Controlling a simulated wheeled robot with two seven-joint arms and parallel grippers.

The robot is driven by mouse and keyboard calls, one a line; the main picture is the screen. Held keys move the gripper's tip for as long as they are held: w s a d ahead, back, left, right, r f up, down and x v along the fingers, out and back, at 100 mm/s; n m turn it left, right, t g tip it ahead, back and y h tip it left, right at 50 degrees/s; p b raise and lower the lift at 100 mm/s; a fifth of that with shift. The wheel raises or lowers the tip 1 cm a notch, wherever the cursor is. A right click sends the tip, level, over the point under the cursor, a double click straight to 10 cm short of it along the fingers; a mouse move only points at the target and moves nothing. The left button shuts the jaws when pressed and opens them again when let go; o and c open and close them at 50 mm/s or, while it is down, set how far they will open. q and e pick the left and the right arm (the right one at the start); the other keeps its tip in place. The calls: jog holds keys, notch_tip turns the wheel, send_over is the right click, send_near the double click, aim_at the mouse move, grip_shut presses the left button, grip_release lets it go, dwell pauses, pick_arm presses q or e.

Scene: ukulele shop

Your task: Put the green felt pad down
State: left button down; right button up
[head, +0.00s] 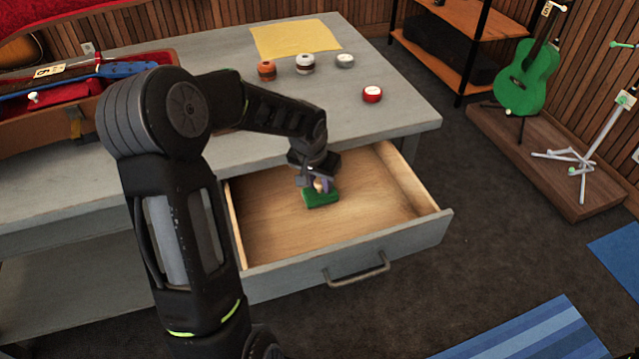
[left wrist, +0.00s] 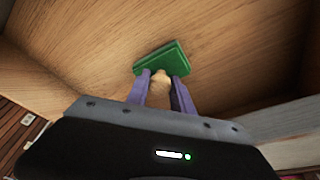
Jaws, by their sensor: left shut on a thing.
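The green felt pad (head: 321,198) is inside the open wooden drawer (head: 270,240), at or just above its floor. It also shows in the left wrist view (left wrist: 162,60), just beyond my fingertips. My left gripper (head: 319,186) reaches down into the drawer and is shut on a small tan part (left wrist: 160,76) that joins the pad, seemingly its handle. Whether the pad touches the drawer floor is hard to tell. My right gripper is not in view.
The grey table (head: 400,115) holds a yellow cloth (head: 295,38), several small round tins, including a red one (head: 372,94), and an open instrument case (head: 50,125) at left. The drawer floor around the pad is bare. A green ukulele (head: 525,78) stands at right.

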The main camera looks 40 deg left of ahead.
aim_at(314, 203)
pick_arm(q)
jog(key=shift+f, duration=0.2)
jog(key=c, duration=1.6)
grip_release()
jog(key=shift+f, duration=0.1)
jog(key=o, duration=0.5)
jog(key=shift+r, duration=0.25)
jog(key=p+v, duration=0.1)
jog(key=v, duration=1.1)
